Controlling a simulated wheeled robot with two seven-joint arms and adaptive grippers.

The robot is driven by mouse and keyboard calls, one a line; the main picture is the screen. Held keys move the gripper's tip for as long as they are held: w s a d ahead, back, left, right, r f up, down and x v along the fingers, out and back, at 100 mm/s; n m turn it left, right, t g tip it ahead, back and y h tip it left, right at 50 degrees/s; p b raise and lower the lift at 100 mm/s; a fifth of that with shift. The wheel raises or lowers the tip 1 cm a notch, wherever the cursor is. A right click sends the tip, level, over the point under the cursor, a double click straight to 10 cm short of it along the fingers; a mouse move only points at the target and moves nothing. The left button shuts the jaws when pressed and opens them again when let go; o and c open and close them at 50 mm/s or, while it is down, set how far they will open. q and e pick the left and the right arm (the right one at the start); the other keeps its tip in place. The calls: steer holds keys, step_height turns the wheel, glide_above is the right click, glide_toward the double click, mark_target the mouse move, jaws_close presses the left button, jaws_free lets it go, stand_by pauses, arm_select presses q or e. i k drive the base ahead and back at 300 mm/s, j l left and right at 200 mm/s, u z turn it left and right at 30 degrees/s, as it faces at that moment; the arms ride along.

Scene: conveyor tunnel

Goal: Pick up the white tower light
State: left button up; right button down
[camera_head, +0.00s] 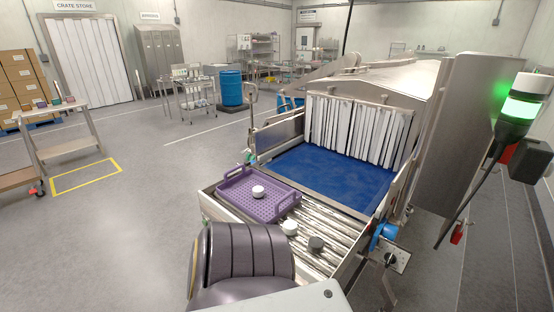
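The tower light (521,107) stands at the right edge, beside the tall steel panel of the tunnel machine. It has a white top section, a glowing green section under it and a black base on a thin dark pole that leans down to the left. Neither of my grippers shows in this view, and nothing is seen touching the tower light. A dark ribbed part of my own body fills the bottom middle.
A purple crate (233,202) with a white round piece (258,191) inside sits on the roller conveyor (335,250). A white (290,227) and a dark round piece (316,243) lie on the rollers. The blue belt (330,177) leads under strip curtains. Open floor lies left.

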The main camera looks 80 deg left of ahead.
mark_target(290, 226)
steer(key=k+j+u, duration=0.15)
steer(key=u, duration=2)
steer(key=k+j+z, duration=0.1)
steer(key=j+z, duration=0.2)
steer(key=k+j+z, duration=0.1)
steer(key=z, duration=0.15)
